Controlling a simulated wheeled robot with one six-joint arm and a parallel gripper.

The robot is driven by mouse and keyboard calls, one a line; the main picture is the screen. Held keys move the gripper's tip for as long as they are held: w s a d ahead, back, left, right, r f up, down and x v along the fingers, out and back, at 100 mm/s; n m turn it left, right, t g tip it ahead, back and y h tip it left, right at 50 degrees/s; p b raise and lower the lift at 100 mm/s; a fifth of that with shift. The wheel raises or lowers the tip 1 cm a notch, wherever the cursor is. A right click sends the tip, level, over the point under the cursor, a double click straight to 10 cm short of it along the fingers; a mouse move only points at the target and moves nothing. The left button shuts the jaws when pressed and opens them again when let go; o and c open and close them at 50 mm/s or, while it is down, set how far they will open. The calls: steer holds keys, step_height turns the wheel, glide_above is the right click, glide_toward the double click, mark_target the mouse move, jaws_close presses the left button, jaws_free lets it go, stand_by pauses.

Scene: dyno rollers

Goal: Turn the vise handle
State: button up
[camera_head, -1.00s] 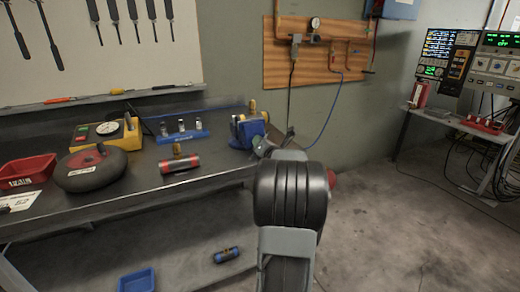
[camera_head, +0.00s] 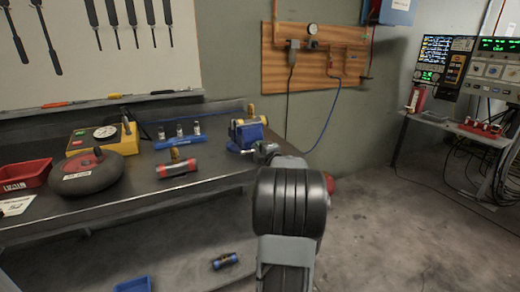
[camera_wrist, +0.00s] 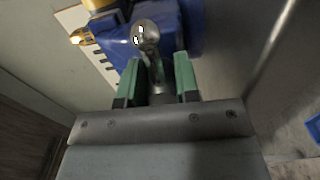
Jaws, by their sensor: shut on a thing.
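The blue vise (camera_head: 244,136) stands at the right end of the workbench, with a yellowish cylindrical piece (camera_head: 240,123) at its top. In the wrist view the vise body (camera_wrist: 168,22) fills the upper middle. Its metal handle (camera_wrist: 146,36) has a shiny rounded end and runs down between my green fingers. My gripper (camera_wrist: 160,75) is shut on the handle, one finger on each side. In the head view my gripper (camera_head: 264,151) is at the vise's front right, small and partly hidden by my arm.
A roller (camera_head: 225,261) lies on the lower shelf. The floor at right is mostly clear.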

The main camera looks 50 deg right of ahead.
steer(key=m, duration=0.2)
steer(key=m+p, duration=0.1)
steer(key=m, duration=0.3)
steer(key=shift+a+f+m+p, duration=0.1)
steer(key=shift+f+m+p, duration=0.2)
steer(key=shift+f+p, duration=0.1)
steer(key=m+p, duration=0.1)
steer(key=m, duration=0.2)
steer(key=shift+w+a+f, duration=0.1)
steer(key=shift+f, duration=0.05)
steer(key=shift+a+f+m+p, duration=0.1)
steer(key=shift+m+p, duration=0.3)
steer(key=shift+m, duration=0.5)
steer(key=shift+a+f+m+p, duration=0.1)
steer(key=shift+m+p, duration=0.25)
steer(key=shift+m, duration=0.55)
steer(key=o, duration=0.9)
steer(key=shift+r, duration=0.1)
